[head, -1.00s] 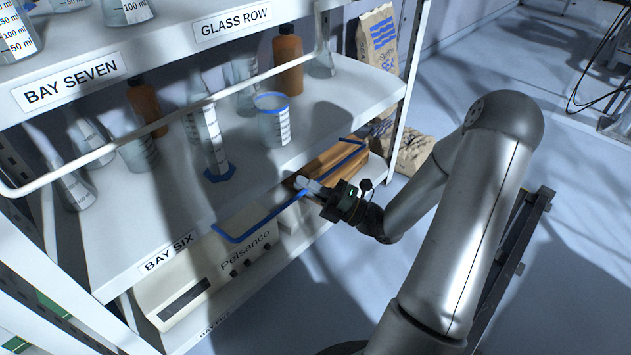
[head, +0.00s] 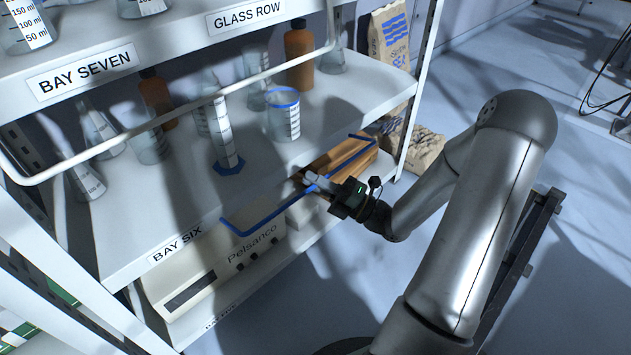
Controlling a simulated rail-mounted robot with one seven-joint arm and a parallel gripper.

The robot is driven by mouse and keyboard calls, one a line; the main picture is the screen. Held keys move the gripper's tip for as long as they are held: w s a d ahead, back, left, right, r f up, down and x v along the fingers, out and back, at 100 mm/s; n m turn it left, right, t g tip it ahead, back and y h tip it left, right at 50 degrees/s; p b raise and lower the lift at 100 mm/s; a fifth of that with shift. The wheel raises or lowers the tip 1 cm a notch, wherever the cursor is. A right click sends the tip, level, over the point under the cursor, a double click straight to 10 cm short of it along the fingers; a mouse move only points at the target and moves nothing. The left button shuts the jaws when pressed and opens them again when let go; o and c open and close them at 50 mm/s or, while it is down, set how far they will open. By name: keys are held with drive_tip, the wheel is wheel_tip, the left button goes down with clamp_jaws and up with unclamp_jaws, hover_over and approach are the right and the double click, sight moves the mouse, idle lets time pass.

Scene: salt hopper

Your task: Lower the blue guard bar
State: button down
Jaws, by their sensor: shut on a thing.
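The blue guard bar (head: 270,217) runs along the front of the bay six shelf, hanging at about the shelf's front edge. It slants from the lower left up to the right, with bent ends at both sides. My gripper (head: 314,184) is shut on the bar near its middle, coming in from the right. The fingertips partly hide the bar where they meet it. The bay six shelf (head: 130,235) carries the glassware behind the bar.
Flasks, brown bottles, a blue-rimmed beaker (head: 284,115) and a cylinder (head: 225,140) stand on the shelf. Below are a Pelsanco instrument (head: 215,265) and a brown box (head: 345,160). Sacks stand behind at right.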

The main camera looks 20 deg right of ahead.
drive_tip(key=shift+d, duration=0.2)
drive_tip(key=c, duration=1.5)
unclamp_jaws()
drive_tip(key=shift+s, duration=0.1)
drive_tip(key=p+v, duration=0.3)
drive_tip(key=v, duration=1.4)
drive_tip(key=shift+s+d+f, duration=0.1)
drive_tip(key=shift+f, duration=0.05)
